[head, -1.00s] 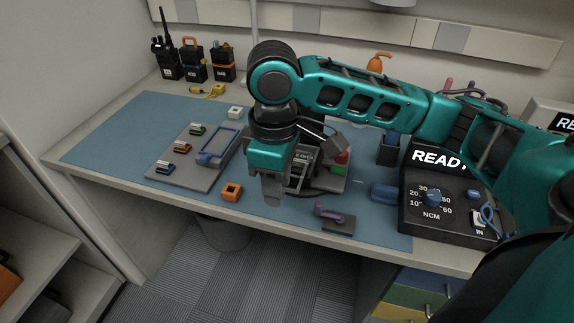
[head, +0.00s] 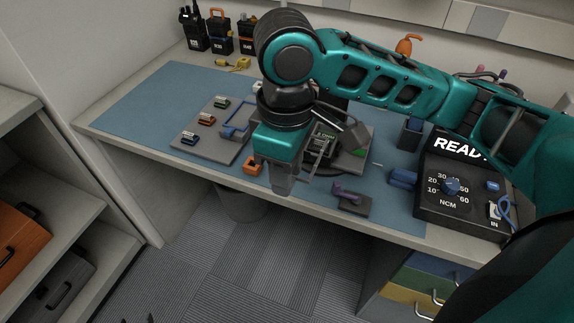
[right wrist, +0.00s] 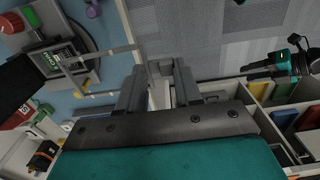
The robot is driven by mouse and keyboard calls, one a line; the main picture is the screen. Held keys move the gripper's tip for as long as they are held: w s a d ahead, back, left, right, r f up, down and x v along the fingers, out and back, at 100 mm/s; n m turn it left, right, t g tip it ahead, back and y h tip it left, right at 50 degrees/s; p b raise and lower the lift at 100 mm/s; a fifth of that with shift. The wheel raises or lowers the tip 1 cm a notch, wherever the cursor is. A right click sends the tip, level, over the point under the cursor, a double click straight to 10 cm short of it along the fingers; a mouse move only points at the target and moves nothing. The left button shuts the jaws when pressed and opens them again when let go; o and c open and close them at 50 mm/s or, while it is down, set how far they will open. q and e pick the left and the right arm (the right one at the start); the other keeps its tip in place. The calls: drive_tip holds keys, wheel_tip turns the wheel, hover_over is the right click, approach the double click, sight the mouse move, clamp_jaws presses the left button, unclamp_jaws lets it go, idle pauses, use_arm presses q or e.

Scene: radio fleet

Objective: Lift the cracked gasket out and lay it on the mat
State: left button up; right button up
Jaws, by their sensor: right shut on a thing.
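My right gripper (head: 283,185) hangs above the front edge of the blue mat (head: 150,95), fingers down. In the right wrist view (right wrist: 158,80) its fingers are a little apart. A thin pale grey piece, seemingly the cracked gasket (right wrist: 108,52), reaches from the fingertips towards the radio fixture. It appears as a thin frame beside the gripper in the head view (head: 321,150). Its crack is too small to make out. The opened radio (right wrist: 50,61) sits in the fixture, partly hidden by my arm in the head view. Dark tips (head: 141,318) at the bottom edge seem to be my left gripper.
A grey tray (head: 205,150) holds small coloured parts and a blue frame. An orange square part (head: 252,166) and a purple-handled tool (head: 350,197) lie near the front edge. A black torque box (head: 465,190) stands right. The mat's left part is clear.

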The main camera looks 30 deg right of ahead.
drive_tip(key=shift+r+p, duration=1)
drive_tip(key=shift+p, duration=0.1)
drive_tip(key=shift+r+p, duration=0.4)
drive_tip(key=shift+r, duration=0.3)
drive_tip(key=shift+w+r, duration=0.1)
